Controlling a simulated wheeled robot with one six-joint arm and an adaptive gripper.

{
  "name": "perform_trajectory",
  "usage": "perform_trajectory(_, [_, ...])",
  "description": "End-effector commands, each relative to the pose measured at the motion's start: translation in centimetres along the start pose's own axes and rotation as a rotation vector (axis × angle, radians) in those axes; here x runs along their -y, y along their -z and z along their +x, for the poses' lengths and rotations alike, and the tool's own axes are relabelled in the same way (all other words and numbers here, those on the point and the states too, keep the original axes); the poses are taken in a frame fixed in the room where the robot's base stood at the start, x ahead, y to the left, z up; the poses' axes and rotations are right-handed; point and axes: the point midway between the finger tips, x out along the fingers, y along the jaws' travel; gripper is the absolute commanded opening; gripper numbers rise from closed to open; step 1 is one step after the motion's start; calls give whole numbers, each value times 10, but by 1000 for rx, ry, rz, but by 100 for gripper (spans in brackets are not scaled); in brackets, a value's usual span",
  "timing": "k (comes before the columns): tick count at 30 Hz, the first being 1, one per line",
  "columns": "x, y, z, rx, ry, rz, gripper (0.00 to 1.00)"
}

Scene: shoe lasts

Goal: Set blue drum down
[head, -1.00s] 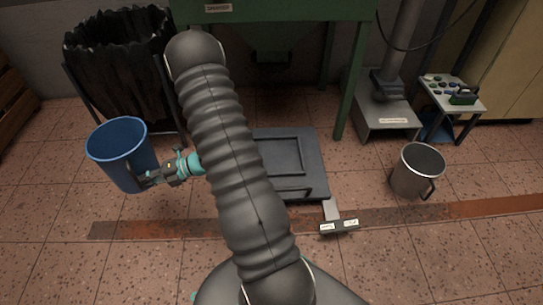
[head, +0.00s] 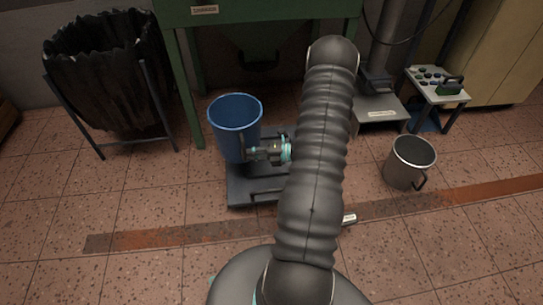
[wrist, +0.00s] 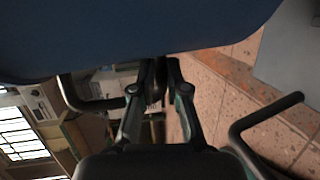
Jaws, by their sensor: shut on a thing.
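The blue drum (head: 234,122) is an open-topped blue bucket, upright in the head view, over the left rear part of a dark floor platform (head: 255,190). I cannot tell whether its base touches the platform. My gripper (head: 248,153) is at the drum's right side, shut on it. In the wrist view the drum (wrist: 130,30) fills the top as a dark blue mass, and the fingers (wrist: 160,75) meet just under it; the exact grip point is hidden. My arm covers the right part of the platform.
A black bag-lined bin (head: 105,75) in a metal frame stands left. A green frame (head: 182,85) rises behind the platform. A grey bucket (head: 408,163) and a small side table (head: 437,88) stand right. A rusty floor strip (head: 160,238) crosses in front; the left floor is clear.

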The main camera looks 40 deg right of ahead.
Motion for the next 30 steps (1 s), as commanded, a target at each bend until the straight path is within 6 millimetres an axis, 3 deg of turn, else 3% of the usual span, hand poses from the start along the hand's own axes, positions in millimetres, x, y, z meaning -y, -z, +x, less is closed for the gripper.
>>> perform_trajectory(1, [7, -4, -24, 25, -1, 4, 0])
perform_trajectory(6, [32, -4, -90, 75, 0, 14, 0])
perform_trajectory(10, [46, 2, -129, 103, 1, 21, 0])
perform_trajectory(15, [58, 9, -158, 125, 0, 26, 0])
perform_trajectory(20, [66, 6, -159, 128, 0, 26, 0])
perform_trajectory(30, [96, -39, -111, 126, 0, 26, 0])
